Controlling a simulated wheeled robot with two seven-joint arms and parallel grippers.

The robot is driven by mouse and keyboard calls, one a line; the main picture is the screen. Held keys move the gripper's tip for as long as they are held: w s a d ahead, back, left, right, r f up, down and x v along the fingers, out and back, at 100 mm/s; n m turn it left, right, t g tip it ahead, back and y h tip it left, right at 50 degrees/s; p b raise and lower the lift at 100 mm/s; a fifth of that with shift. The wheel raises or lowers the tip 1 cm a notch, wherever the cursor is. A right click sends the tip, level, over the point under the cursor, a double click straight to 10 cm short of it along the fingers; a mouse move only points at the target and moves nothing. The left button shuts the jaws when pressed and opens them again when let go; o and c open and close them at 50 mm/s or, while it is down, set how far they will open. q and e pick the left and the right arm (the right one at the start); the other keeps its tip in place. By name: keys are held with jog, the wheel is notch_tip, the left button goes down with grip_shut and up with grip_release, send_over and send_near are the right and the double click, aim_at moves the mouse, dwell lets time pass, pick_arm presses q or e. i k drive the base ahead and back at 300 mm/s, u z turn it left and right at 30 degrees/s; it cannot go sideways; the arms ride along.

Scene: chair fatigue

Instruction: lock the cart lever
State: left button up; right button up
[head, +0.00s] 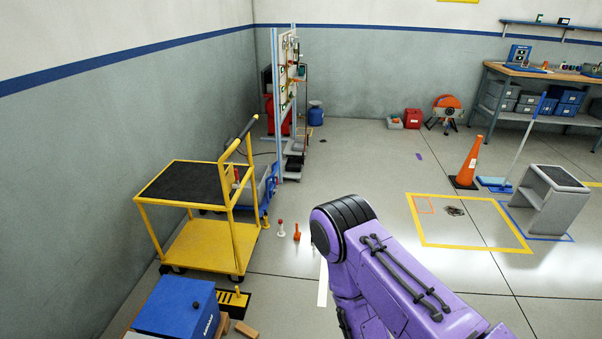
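A yellow cart (201,247) with a black top mat (183,183) and a dark push handle (241,132) stands at the left, near the wall. A small red piece (237,176) shows by its handle post; I cannot tell whether it is the lever. A black and yellow plate (233,301) with a small upright yellow peg lies on the floor by the cart's front right corner. Whether the cart lever is locked cannot be made out. My purple arm reaches in from the lower right, right of the cart and apart from it. Neither gripper shows.
A blue box (178,306) and wooden blocks (246,330) lie in front of the cart. Small red and orange posts (297,232) stand right of it. An orange cone (468,164), grey step stool (550,199) and workbench (545,76) are at the right.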

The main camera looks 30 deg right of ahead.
aim_at(237, 178)
jog(key=z, duration=1.2)
jog(key=i, duration=1.9)
jog(key=u, duration=0.85)
jog(key=i, duration=0.2)
jog(key=u, duration=0.2)
